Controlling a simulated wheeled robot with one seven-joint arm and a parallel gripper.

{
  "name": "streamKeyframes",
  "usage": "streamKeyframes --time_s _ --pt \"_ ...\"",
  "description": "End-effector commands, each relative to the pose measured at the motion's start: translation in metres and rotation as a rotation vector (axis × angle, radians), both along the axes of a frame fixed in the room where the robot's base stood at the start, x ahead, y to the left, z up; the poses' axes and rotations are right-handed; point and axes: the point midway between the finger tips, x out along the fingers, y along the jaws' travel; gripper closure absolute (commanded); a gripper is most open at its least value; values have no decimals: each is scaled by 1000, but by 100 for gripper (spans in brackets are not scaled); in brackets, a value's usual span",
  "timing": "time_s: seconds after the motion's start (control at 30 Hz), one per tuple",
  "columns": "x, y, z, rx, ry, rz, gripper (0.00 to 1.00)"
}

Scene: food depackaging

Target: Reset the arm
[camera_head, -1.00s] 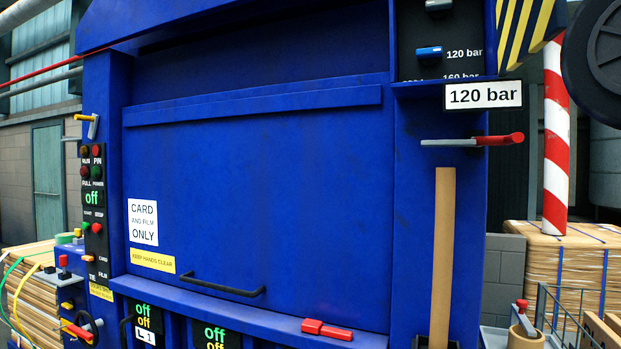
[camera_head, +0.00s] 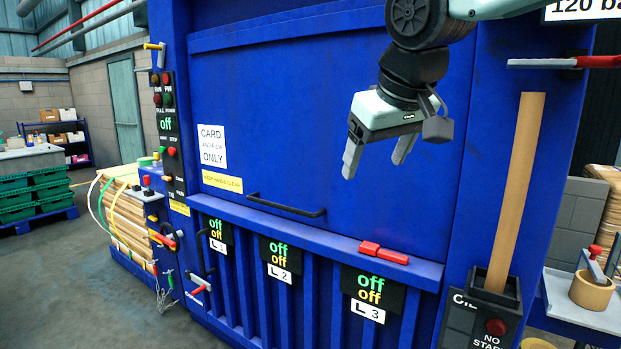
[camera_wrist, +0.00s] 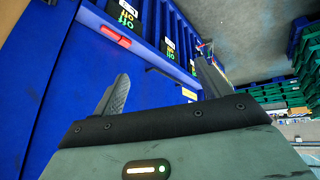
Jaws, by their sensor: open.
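My gripper (camera_head: 376,158) hangs from my arm at the upper right of the head view, in front of the blue baler (camera_head: 330,130). Its two grey fingers point down and stand apart, with nothing between them. In the wrist view the fingers (camera_wrist: 163,92) also show apart and empty. The baler's front and a red block (camera_wrist: 110,36) on its ledge lie beyond them. In the head view the red block (camera_head: 384,253) lies below and slightly right of the fingers, clear of them.
A black handle (camera_head: 286,206) sticks out from the baler door. A control panel (camera_head: 168,130) with buttons and levers is on the left post. A tan board (camera_head: 516,190) stands upright at the right. Green crates (camera_head: 38,195) stand far left, with open floor before them.

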Motion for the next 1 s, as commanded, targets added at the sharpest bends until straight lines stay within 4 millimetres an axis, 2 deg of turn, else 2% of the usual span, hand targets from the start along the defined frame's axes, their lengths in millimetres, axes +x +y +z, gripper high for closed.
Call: streamKeyframes --time_s 0.03,0.1,0.17,0.3,0.4,0.5,0.6,0.67,1.0 --pt "-23 4 -30 -10 60 32 24" --pt "-56 9 -69 -18 138 76 24" --pt "-87 10 -101 -28 203 108 24" --pt "-159 0 -167 -60 344 164 24" --pt "-204 -14 -202 -84 422 187 24" --pt "-236 -28 -225 -105 476 199 24" --pt "-254 -37 -237 -118 506 203 24" --pt "-260 -40 -241 -122 514 205 24" --pt "-261 -41 -241 -122 516 206 24"
